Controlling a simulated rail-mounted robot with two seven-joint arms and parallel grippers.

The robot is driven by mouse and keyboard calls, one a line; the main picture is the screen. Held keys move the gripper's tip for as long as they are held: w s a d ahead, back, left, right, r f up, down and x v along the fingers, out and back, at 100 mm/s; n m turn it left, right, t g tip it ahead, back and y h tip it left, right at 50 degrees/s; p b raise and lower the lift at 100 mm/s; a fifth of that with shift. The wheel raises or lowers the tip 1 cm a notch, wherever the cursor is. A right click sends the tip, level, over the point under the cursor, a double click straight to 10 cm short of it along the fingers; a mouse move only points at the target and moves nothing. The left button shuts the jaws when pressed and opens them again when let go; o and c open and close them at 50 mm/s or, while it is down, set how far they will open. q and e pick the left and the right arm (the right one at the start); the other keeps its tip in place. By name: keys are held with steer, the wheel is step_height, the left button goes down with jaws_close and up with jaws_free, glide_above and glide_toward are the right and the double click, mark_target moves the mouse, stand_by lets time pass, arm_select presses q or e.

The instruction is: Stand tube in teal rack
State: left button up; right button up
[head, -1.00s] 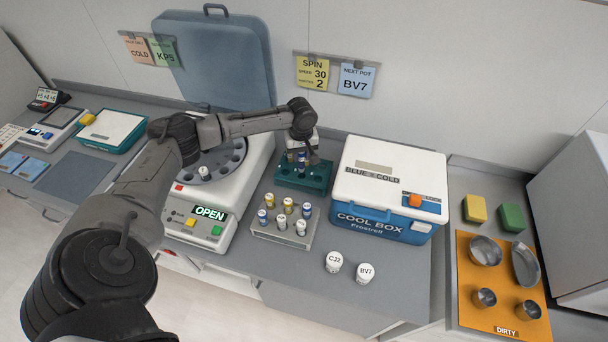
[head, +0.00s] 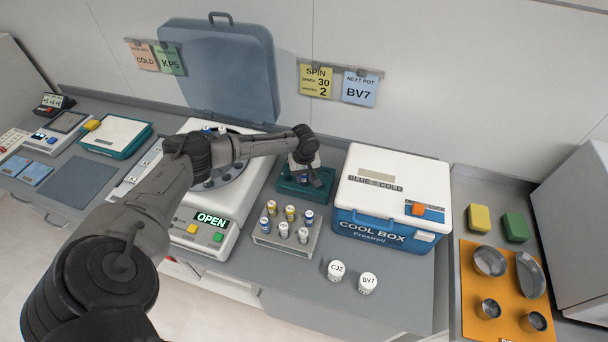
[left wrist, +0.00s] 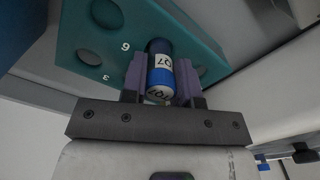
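The teal rack (head: 290,188) stands on the counter behind the grey rack and left of the cool box. It also shows in the left wrist view (left wrist: 110,42), with numbered holes. My left gripper (head: 306,174) is over this rack, pointing down. In the left wrist view its purple fingers (left wrist: 161,82) stand on either side of a blue tube (left wrist: 160,72) with a white label and close on it. The tube is at the rack; whether its lower end is inside a hole is hidden. My right gripper is not in view.
A grey rack (head: 268,240) with several capped tubes stands in front. The open centrifuge (head: 180,240) is to the left, partly behind my arm. The cool box (head: 390,200) is close on the right. Two white pots (head: 367,284) stand at the front.

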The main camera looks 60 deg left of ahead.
arm_select(q)
steer(key=o, duration=0.5)
steer(key=shift+c, duration=0.2)
step_height(320, 180, up, 12)
steer(key=shift+r, duration=0.2)
stand_by(0.5)
stand_by(0.3)
